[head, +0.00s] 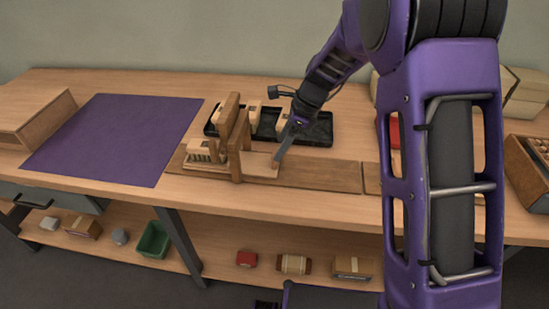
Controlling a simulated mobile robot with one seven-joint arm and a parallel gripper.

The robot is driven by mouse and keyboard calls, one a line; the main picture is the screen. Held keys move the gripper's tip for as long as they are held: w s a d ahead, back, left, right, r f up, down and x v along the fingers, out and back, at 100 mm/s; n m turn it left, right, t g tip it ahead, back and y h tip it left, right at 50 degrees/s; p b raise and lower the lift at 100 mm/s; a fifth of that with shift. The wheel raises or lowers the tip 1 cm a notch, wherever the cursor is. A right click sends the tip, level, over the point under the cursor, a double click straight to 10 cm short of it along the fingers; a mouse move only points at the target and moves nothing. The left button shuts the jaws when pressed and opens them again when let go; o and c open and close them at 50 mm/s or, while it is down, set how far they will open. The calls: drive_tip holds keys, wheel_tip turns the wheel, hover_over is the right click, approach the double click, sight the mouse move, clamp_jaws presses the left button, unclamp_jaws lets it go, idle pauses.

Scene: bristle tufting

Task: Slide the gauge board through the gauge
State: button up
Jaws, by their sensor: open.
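The gauge, a wooden frame with two upright posts (237,150), stands near the middle of the bench. The gauge board (259,166) is a pale flat board lying low through the gauge, with its right end out on the right side. A small wooden block with bristle tufts (203,152) sits at the left of the gauge, apparently on the board. My gripper (279,159) points down at the board's right end. It is open; only one finger shows clearly, and I cannot tell whether it touches the board.
A black tray (322,141) with wooden blocks lies just behind the gauge. A brown strip (320,175) runs along the bench to the right. A purple mat (115,138) lies clear at the left, beside a wooden box (32,118). My arm hides part of the right side.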

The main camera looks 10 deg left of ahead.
drive_tip(key=x, duration=0.5)
drive_tip(key=shift+f+b, duration=0.15)
drive_tip(key=shift+b, duration=0.2)
clamp_jaws()
idle(1.1)
